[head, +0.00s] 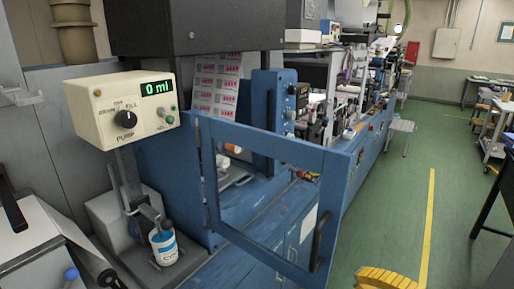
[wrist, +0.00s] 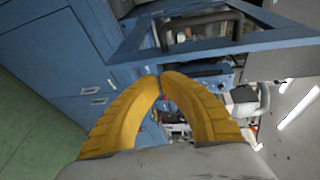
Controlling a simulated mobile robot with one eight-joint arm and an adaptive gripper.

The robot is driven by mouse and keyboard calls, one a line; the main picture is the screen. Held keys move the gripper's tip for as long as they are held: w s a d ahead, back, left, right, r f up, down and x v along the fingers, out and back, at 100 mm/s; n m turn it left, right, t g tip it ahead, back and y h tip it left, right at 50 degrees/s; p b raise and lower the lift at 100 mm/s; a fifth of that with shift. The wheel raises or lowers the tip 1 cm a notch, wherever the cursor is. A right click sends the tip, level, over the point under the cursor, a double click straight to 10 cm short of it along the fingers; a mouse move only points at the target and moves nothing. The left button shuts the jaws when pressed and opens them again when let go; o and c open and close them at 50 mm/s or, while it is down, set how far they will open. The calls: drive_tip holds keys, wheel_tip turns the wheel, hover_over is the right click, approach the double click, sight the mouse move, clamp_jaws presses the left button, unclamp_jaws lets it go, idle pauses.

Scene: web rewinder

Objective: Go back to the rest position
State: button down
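My gripper (wrist: 161,77) shows in the wrist view with its two yellow ribbed fingers curved together. The tips meet and nothing shows between them. In the head view only a bit of yellow finger (head: 387,279) shows at the bottom edge, right of the machine and over the green floor. The blue door frame (head: 268,146) of the machine stands swung out, with a dark handle (head: 319,241) on its right side. In the wrist view the dark handle (wrist: 203,22) lies beyond the fingertips, apart from them.
A cream control box (head: 120,107) reading 0 ml stands at the left, above a white and blue bottle (head: 163,244). Blue cabinets (wrist: 55,40) fill the wrist view's upper left. The green floor (head: 410,190) is open along the yellow line (head: 429,220). A dark table edge (head: 490,205) is at the right.

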drive_tip(key=a+f+n+g+h, duration=0.5)
drive_tip(key=f+n+g, duration=0.2)
drive_tip(key=f+g, duration=0.1)
drive_tip(key=r+n+h, duration=0.1)
drive_tip(key=r+n, duration=0.1)
drive_tip(key=r+n+t+h, duration=0.1)
drive_tip(key=r+n+h, duration=0.1)
drive_tip(key=shift+w+d+r+n+h, duration=0.1)
drive_tip(key=shift+w+r+n+h, duration=0.1)
drive_tip(key=shift+n+h, duration=0.1)
drive_tip(key=shift+d, duration=0.1)
idle(0.4)
